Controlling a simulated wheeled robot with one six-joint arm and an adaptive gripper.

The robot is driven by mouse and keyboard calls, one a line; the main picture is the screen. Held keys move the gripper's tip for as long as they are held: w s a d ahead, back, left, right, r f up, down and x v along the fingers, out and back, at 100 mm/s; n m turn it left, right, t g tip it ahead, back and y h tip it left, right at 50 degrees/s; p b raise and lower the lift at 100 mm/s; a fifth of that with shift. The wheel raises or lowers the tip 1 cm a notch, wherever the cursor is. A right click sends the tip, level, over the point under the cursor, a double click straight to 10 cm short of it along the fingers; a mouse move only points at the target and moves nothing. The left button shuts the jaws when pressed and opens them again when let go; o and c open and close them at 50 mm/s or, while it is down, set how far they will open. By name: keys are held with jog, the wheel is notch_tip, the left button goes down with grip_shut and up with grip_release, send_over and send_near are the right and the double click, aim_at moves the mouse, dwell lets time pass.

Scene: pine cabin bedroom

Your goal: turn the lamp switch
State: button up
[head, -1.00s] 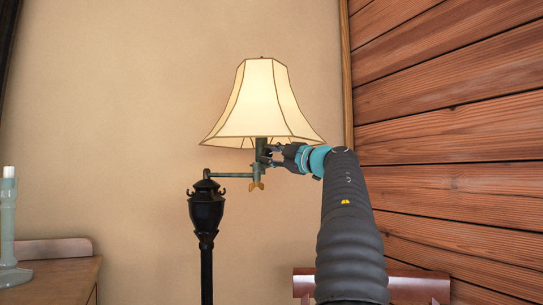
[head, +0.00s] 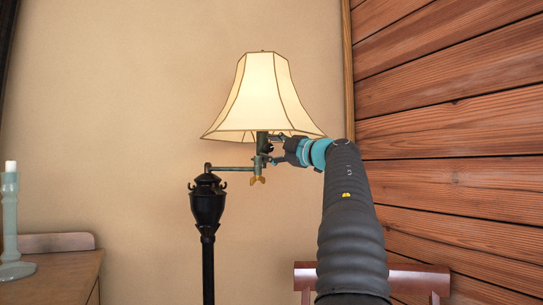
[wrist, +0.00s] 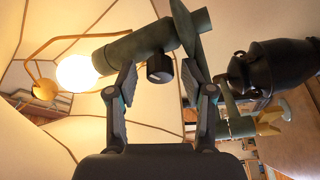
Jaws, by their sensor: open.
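The floor lamp is lit under its cream paneled shade (head: 264,98) in the head view, on a black post (head: 207,205) with a swing arm. In the wrist view the glowing bulb (wrist: 77,73) sits at the end of the green socket (wrist: 136,50). A short dark knob, the lamp switch (wrist: 160,68), sticks out of the socket. My gripper (head: 271,149) is at the right of the socket, below the shade. In the wrist view my gripper (wrist: 158,79) is open, with the knob between its fingertips. I cannot tell whether a finger touches the knob or socket.
The shade's lower rim is close above my gripper. A wooden dresser (head: 60,272) with a pale candlestick (head: 10,225) stands at left, a reddish chair (head: 425,279) at lower right. A plank wall is at right.

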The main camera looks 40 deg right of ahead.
jog(key=shift+f+m, duration=0.1)
jog(key=shift+m, duration=0.2)
